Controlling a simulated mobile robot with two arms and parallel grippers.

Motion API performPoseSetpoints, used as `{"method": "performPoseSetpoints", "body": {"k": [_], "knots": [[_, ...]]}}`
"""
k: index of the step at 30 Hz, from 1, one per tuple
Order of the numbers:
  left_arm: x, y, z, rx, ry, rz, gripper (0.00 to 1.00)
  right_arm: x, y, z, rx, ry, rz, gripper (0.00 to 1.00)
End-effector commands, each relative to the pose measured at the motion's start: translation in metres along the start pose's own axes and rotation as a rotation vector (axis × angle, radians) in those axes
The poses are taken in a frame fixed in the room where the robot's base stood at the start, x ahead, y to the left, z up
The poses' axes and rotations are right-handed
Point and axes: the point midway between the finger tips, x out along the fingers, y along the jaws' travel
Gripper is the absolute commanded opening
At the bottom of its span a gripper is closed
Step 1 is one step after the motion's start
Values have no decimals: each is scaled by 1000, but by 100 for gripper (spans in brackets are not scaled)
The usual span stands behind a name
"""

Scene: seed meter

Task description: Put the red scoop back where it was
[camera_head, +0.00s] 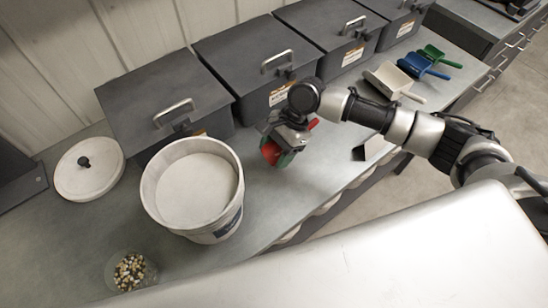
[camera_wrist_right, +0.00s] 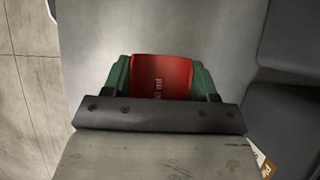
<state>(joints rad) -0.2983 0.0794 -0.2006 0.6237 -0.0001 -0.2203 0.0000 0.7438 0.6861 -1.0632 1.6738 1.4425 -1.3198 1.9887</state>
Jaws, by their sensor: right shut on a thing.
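The red scoop (camera_head: 271,152) is held in my right gripper (camera_head: 283,152), above the grey counter, to the right of the white bucket. In the right wrist view the red scoop (camera_wrist_right: 163,78) sits between the two green fingers of my right gripper (camera_wrist_right: 160,80), with part of a printed label showing. A bit of red also shows on the other side of the gripper in the head view. The gripper hides much of the scoop. My left gripper is not in view.
A white bucket (camera_head: 149,192) stands left of the gripper. Its lid (camera_head: 88,168) and a clear dish of seeds (camera_head: 130,271) lie nearby. Dark lidded bins (camera_head: 260,60) line the back. White (camera_head: 392,80), blue (camera_head: 420,66) and green (camera_head: 440,56) scoops lie at the right. A small card stand (camera_head: 371,149) is near the front edge.

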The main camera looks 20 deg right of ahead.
Motion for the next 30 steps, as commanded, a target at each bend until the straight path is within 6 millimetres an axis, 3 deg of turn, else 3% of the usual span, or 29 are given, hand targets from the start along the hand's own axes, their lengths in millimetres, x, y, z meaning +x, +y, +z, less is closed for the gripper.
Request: {"method": "performPoseSetpoints", "body": {"k": [12, 30], "knots": [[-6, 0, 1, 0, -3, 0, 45, 37, -4, -19, -2, 1, 0, 25], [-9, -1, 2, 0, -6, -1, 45, 47, -3, -24, -1, 1, 0, 25]]}}
